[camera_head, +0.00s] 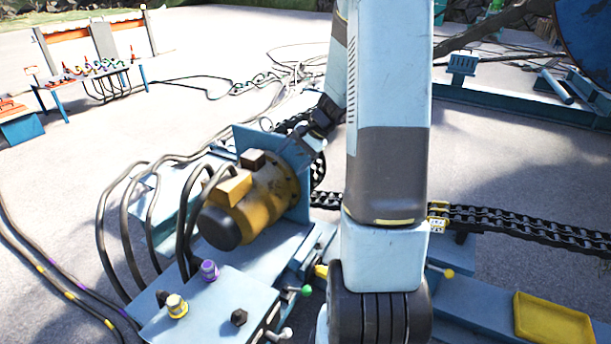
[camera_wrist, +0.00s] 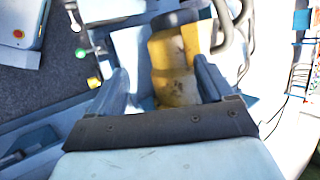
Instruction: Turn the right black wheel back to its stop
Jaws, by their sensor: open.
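The right black wheel (camera_head: 239,317) is a small dark knob on the sloping pale-blue panel (camera_head: 212,310) in the head view. A second dark knob (camera_head: 163,298) sits to its left, partly behind a yellow-capped knob (camera_head: 177,306). I cannot tell either wheel's turn angle. My gripper (camera_wrist: 163,68) shows in the wrist view with its two blue fingers apart and nothing held between them. The yellow motor (camera_wrist: 173,68) lies beyond the fingers. Neither black wheel can be made out in the wrist view. In the head view my arm hides part of the machine, and the fingers cannot be made out.
A purple knob (camera_head: 209,270) stands behind the wheels. The yellow motor (camera_head: 247,205) and black hoses (camera_head: 128,225) rise behind the panel. A green-tipped lever (camera_head: 305,291) is to the right. A yellow tray (camera_head: 552,321) lies at far right. Open space is above the panel.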

